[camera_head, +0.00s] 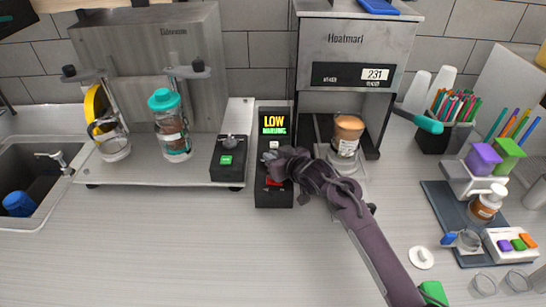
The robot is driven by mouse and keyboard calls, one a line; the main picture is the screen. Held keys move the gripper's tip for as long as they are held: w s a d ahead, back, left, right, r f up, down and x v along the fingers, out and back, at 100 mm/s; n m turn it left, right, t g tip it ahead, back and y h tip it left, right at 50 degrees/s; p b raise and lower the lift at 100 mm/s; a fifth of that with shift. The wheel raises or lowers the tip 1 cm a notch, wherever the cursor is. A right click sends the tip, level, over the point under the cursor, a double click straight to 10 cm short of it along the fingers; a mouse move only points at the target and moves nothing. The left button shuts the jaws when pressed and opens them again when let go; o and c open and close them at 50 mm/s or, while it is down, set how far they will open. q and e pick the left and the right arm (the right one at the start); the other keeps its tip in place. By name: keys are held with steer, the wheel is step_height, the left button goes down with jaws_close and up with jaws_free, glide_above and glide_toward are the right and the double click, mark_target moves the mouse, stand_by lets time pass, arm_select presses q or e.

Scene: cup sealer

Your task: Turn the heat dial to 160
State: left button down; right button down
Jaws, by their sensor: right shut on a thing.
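The black control box (273,198) stands on the counter in front of the grey machine. Its lit screen (274,123) reads "LOW" in yellow, with a smaller green line under it. My right gripper (277,165) reaches in from the lower right and covers the middle of this box. It is shut on what seems to be the heat dial, which the fingers hide, so its setting cannot be read. A bit of red shows just below the fingers. My left gripper is not in view.
A second black box (229,160) with a knob and green button stands close left. The grey machine (357,45) shows 231, with a brown-topped cup (347,135) under it, near my right arm. The front counter is clear at left.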

steer(key=shift+s+f+m+h, duration=0.1)
steer(key=shift+f+m+h, duration=0.2)
steer(key=shift+f, duration=0.05)
steer(key=m+t+h, duration=0.1)
steer(key=m+h, duration=0.2)
steer(key=shift+f+t+h+b, duration=0.15)
steer(key=shift+t+h+b, duration=0.15)
steer(key=shift+b, duration=0.1)
steer(key=shift+d+m+h, duration=0.1)
steer(key=shift+m+h, duration=1.4)
steer(key=shift+h, duration=0.2)
steer(key=c, duration=1.5)
jaws_free()
steer(key=shift+t, duration=0.3)
steer(key=shift+o, duration=0.2)
steer(key=shift+s, duration=0.1)
steer(key=shift+d, duration=0.1)
steer(key=shift+r, duration=0.2)
